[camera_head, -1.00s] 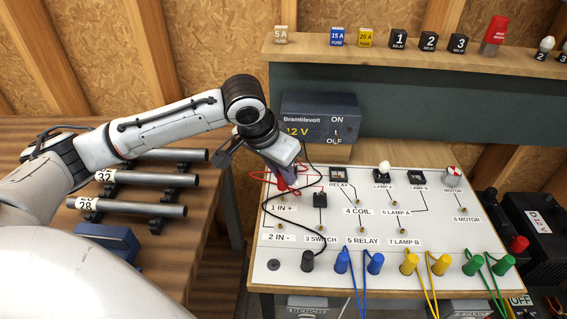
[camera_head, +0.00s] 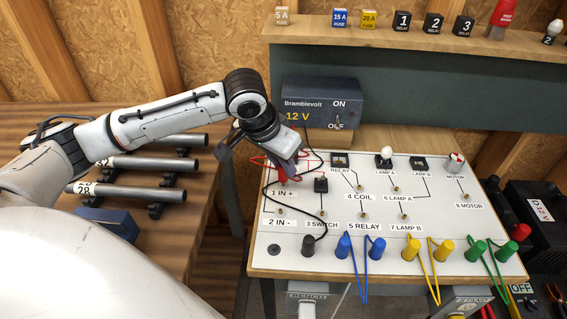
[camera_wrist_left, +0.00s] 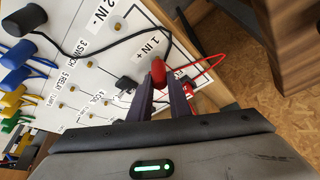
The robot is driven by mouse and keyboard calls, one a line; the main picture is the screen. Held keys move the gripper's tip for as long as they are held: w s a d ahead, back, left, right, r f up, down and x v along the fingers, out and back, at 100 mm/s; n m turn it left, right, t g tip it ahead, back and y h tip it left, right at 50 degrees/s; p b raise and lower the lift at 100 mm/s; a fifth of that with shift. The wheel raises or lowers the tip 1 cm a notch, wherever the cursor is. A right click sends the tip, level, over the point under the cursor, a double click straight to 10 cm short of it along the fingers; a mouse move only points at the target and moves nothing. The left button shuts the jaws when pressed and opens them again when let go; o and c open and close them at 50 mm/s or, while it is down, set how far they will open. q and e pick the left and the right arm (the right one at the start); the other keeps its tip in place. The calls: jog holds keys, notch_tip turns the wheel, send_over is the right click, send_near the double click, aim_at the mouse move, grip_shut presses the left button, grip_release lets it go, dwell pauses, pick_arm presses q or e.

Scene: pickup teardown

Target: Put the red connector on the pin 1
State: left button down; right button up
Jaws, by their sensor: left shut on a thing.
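My left gripper (camera_head: 288,172) is shut on the red connector, over the upper left corner of the white board (camera_head: 420,262). In the left wrist view the red connector (camera_wrist_left: 158,72) sits between the fingertips of the left gripper (camera_wrist_left: 160,90), with a red wire looping off to the right. The label "1 IN +" (camera_head: 284,193) is just below the gripper in the head view. Pin 1 itself is hidden by the gripper and connector, and I cannot tell whether the connector touches it. My right gripper is not in view.
A black connector (camera_head: 308,246) stands at the board's front with its wire curling up past the switch (camera_head: 321,185). Blue (camera_head: 343,248), yellow (camera_head: 411,250) and green (camera_head: 474,252) connectors stand along the front edge. The 12 V supply (camera_head: 320,102) is behind.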

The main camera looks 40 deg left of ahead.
pick_arm(q)
jog(key=shift+f, duration=0.9)
dwell(0.4)
jog(key=c, duration=1.6)
grip_release()
jog(key=shift+o, duration=0.2)
jog(key=shift+r, duration=0.1)
jog(key=v, duration=1)
